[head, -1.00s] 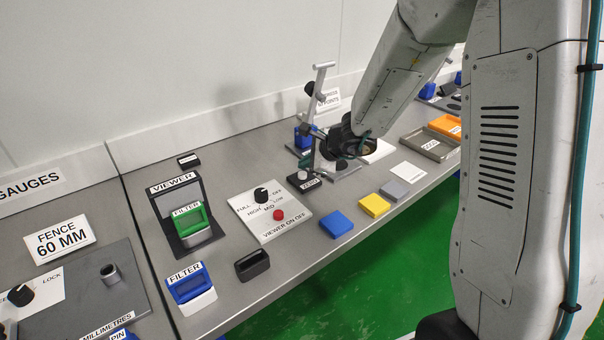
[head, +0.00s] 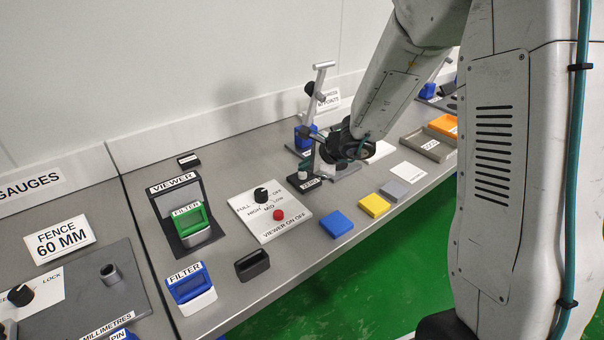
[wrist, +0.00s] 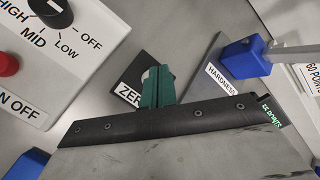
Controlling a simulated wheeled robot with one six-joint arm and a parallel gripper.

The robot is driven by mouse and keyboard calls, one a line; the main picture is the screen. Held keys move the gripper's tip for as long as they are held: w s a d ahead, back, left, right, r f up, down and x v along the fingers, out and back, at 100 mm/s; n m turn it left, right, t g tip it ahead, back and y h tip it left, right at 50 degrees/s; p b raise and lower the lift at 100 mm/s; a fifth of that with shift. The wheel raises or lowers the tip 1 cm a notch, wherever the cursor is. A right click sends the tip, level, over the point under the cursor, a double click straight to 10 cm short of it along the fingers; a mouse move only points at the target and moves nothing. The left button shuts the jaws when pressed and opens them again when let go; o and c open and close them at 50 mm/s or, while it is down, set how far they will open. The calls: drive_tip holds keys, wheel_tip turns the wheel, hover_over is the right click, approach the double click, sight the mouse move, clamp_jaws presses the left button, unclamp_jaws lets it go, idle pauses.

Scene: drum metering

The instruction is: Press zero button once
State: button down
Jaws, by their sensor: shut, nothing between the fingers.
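In the head view my gripper is dark and sits just right of the button. Whether the fingertips touch the cap cannot be told.
A hardness stand (head: 318,120) with a lever and blue block (head: 305,138) rises close behind the button. The viewer control panel (head: 270,214) with black knob and red button lies left. Blue (head: 336,224), yellow (head: 374,205) and grey (head: 394,190) blocks lie along the front edge.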

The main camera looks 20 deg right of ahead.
sight(306, 174)
drive_tip(key=shift+f, duration=0.45)
idle(0.3)
drive_tip(key=shift+r, duration=0.9)
drive_tip(key=shift+r, duration=0.1)
drive_tip(key=shift+r, duration=2.4)
